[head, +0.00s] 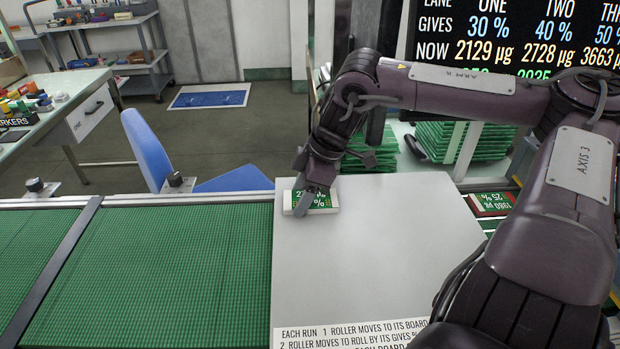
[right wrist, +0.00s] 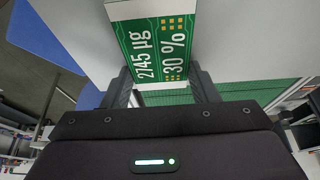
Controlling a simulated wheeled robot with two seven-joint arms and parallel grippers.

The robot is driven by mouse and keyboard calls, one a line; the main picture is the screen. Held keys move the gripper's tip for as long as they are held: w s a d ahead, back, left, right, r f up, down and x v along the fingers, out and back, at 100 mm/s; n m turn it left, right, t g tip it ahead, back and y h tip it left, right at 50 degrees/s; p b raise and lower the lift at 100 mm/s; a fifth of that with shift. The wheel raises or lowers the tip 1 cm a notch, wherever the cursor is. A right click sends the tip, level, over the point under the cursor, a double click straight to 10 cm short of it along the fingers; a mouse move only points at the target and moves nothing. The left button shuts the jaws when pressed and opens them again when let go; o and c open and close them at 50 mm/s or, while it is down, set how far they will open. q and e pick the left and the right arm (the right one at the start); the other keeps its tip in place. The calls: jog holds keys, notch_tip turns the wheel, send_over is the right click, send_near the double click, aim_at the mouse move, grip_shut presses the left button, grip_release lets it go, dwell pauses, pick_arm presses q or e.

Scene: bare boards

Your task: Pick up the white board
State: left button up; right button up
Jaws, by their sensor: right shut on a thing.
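The white board (head: 328,202) is a small block with a white edge and a green printed face. It is at the back left of the grey panel in the head view. In the right wrist view the board (right wrist: 155,45) reads "2745 µg" and "30 %". My right gripper (head: 306,201) is shut on it, with one finger at each side in the right wrist view (right wrist: 163,82). The gripper hides part of the board in the head view. I cannot tell whether the board touches the panel. My left gripper is not in view.
The grey panel (head: 380,250) is otherwise clear, with a printed text strip (head: 350,333) at its front. A red-edged board (head: 491,204) lies to its right. A green belt (head: 150,275) runs at left. Stacked green boards (head: 465,140) and a display (head: 540,40) stand behind.

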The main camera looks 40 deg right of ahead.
notch_tip(320, 180, up, 20)
jog(key=shift+r+p, duration=0.15)
jog(key=shift+p, duration=0.15)
dwell(0.4)
jog(key=shift+a, duration=0.1)
